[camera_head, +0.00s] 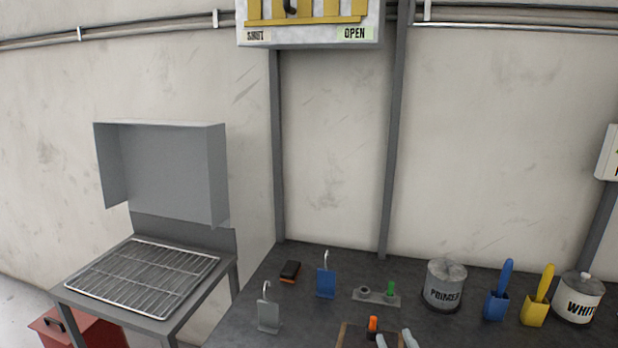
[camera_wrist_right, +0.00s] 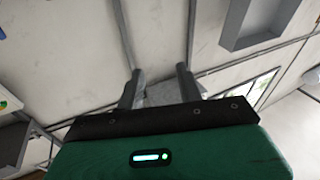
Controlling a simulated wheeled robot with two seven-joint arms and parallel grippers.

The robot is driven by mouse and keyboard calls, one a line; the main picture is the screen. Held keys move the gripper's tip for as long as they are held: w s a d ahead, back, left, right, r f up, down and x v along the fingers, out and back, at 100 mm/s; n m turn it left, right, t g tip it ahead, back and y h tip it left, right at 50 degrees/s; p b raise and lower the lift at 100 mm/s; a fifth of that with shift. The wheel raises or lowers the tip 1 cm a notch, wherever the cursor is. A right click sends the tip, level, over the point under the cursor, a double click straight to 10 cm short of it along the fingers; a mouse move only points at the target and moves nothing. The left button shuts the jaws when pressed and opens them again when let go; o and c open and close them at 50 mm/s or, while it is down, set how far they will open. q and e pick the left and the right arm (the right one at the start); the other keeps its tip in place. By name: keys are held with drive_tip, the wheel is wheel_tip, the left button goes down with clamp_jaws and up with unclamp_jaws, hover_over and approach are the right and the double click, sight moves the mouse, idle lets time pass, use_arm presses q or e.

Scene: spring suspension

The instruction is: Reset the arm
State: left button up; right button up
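My right gripper (camera_head: 396,340) shows only as two pale fingertips at the bottom edge of the head view, in front of a brown board. In the right wrist view my right gripper (camera_wrist_right: 160,84) has its two dark fingers apart, pointing up toward the walls, with nothing clearly held between them. My left gripper and arm are not in view.
A dark workbench (camera_head: 240,325) holds a primer pot (camera_head: 444,286), a blue holder (camera_head: 496,305), a yellow holder (camera_head: 535,312), a white-paint pot (camera_head: 577,298), hooked plates (camera_head: 325,282) and an orange-topped item (camera_head: 373,325). A wire rack (camera_head: 145,275) stands left.

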drive_tip(key=s+d+f+m+g+h, duration=0.1)
drive_tip(key=s+d+f+g+h, duration=0.2)
drive_tip(key=s+f, duration=0.4)
drive_tip(key=s+d+f+m+g, duration=0.1)
drive_tip(key=s+d+f+g, duration=0.25)
drive_tip(key=f+g, duration=0.4)
drive_tip(key=s+f+n+g, duration=0.1)
drive_tip(key=s+f+g, duration=0.55)
drive_tip(key=s, duration=0.85)
wheel_tip(320, 180, down, 32)
drive_tip(key=s+d+f, duration=0.2)
drive_tip(key=s+f, duration=0.7)
drive_tip(key=f, duration=0.1)
drive_tip(key=s+d+f+g, duration=0.1)
drive_tip(key=s+f, duration=0.9)
drive_tip(key=shift+s+d+n+y, duration=0.2)
drive_tip(key=shift+d+n+y, duration=0.1)
drive_tip(key=shift+d+n, duration=0.1)
drive_tip(key=shift+a, duration=0.1)
